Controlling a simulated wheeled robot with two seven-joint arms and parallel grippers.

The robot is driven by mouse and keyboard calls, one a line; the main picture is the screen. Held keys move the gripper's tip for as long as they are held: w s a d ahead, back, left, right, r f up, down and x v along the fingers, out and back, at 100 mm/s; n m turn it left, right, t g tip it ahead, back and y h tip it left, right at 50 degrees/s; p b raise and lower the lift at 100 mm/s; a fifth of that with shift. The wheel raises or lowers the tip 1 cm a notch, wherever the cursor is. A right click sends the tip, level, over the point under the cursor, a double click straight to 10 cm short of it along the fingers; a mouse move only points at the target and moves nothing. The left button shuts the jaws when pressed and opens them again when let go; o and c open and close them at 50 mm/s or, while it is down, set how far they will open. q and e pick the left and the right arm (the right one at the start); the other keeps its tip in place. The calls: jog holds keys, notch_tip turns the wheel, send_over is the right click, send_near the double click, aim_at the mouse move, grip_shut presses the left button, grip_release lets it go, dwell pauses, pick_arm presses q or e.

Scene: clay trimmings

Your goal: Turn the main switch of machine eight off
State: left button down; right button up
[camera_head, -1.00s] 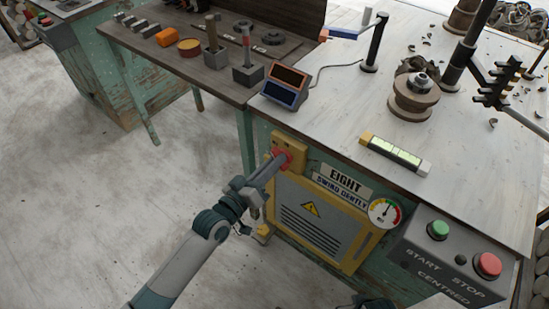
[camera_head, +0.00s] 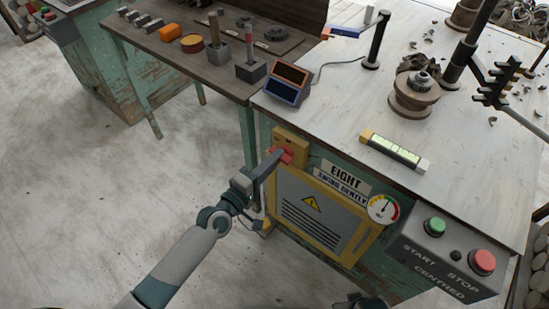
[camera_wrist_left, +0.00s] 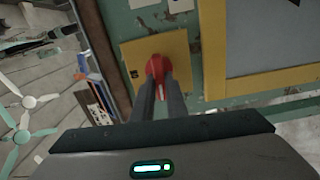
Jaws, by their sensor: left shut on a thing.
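The main switch (camera_head: 286,155) is a red handle on a yellow plate (camera_head: 291,140) at the upper left of machine eight's front, beside the "EIGHT" label (camera_head: 343,176). My right gripper cannot be made out; only a dark piece of mine shows at the bottom edge.
Below the switch is a yellow-framed panel (camera_head: 330,243) with a warning triangle. A gauge (camera_head: 383,208) and a box with green start (camera_head: 435,226) and red stop (camera_head: 482,262) buttons are to the right. A spirit level (camera_head: 395,152) lies on the top. The floor at left is clear.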

pick_arm(q)
jog(key=shift+f+n, duration=0.15)
jog(key=shift+n, duration=0.25)
jog(key=c, duration=1.8)
grip_release()
jog(key=shift+o, duration=0.2)
pick_arm(e)
jog(key=shift+w, duration=0.1)
pick_arm(q)
jog(key=shift+s+a, duration=0.1)
jog(key=shift+s, duration=0.05)
